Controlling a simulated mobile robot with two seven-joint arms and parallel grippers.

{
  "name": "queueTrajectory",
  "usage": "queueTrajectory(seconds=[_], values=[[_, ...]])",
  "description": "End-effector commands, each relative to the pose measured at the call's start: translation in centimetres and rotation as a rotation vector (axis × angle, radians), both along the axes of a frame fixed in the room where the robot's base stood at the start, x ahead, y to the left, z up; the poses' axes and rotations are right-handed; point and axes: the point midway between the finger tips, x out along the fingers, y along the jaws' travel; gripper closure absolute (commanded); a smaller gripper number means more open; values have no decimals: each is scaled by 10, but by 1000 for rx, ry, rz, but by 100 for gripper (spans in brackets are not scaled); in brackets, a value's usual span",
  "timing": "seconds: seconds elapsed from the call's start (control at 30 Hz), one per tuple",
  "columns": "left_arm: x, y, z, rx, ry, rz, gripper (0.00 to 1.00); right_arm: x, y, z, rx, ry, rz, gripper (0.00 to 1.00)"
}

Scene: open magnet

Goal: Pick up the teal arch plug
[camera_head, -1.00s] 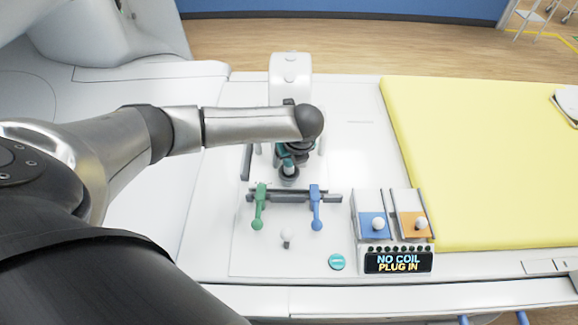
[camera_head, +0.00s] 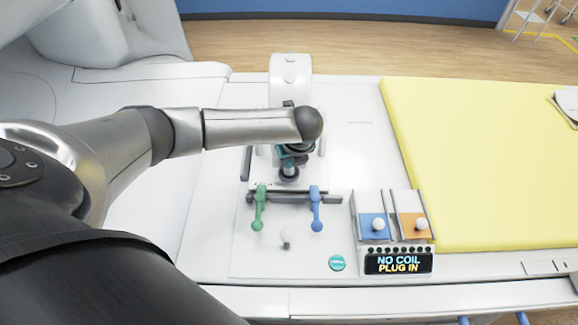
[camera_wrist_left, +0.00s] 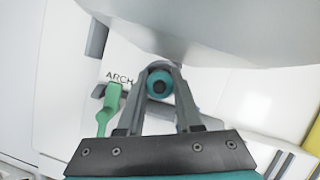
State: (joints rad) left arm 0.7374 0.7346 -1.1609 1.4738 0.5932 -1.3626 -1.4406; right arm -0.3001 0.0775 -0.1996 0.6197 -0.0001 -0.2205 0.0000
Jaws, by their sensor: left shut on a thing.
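The teal arch plug shows in the head view as a small teal patch (camera_head: 289,172) with a dark round end, partly hidden by my left arm. In the left wrist view it is a teal ring (camera_wrist_left: 159,84) with a dark centre, between the fingertips. My left gripper (camera_head: 290,158) points down over it and is shut on it; the fingers (camera_wrist_left: 160,75) close in from both sides. A white plate (camera_head: 262,180) marked ARCH in the wrist view lies around the plug, above the dark rail. My right gripper is not in view.
A green lever (camera_head: 259,207) and a blue lever (camera_head: 317,207) stand at the rail (camera_head: 333,199). A yellow mat (camera_head: 480,160) lies further right.

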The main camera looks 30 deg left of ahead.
Motion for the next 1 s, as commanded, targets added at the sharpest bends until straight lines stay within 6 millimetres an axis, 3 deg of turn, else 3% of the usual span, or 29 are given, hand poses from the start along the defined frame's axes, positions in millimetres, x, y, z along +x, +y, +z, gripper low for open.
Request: queueTrajectory(seconds=[0.57, 0.77, 1.0], values=[[1, 1, 10, 1, -2, 1, 100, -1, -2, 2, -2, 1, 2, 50], [2, 0, 39, 0, -5, 0, 100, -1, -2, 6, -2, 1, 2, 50], [1, 1, 91, 1, -4, 0, 100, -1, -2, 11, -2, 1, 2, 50]])
